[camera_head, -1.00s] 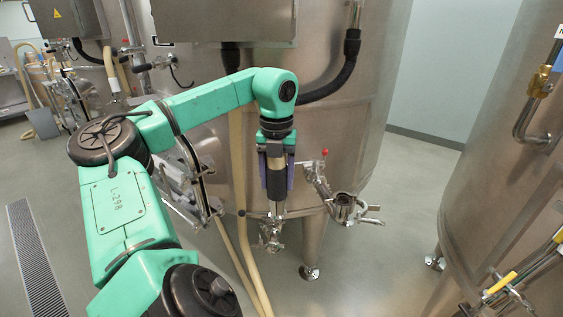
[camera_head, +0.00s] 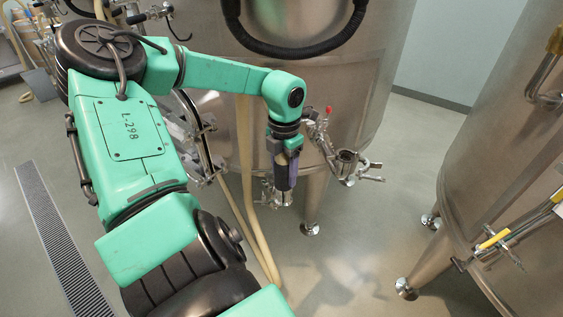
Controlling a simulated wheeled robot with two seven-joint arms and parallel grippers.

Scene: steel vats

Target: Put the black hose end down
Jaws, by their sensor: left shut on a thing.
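My right gripper is not in view.
A steel valve with a clamp outlet (camera_head: 346,160) sticks out from the middle vat (camera_head: 330,75) just right of my gripper. Tan hoses (camera_head: 246,150) run down to the floor on the left. Another vat (camera_head: 515,160) stands at the right. The floor (camera_head: 365,260) between is clear.

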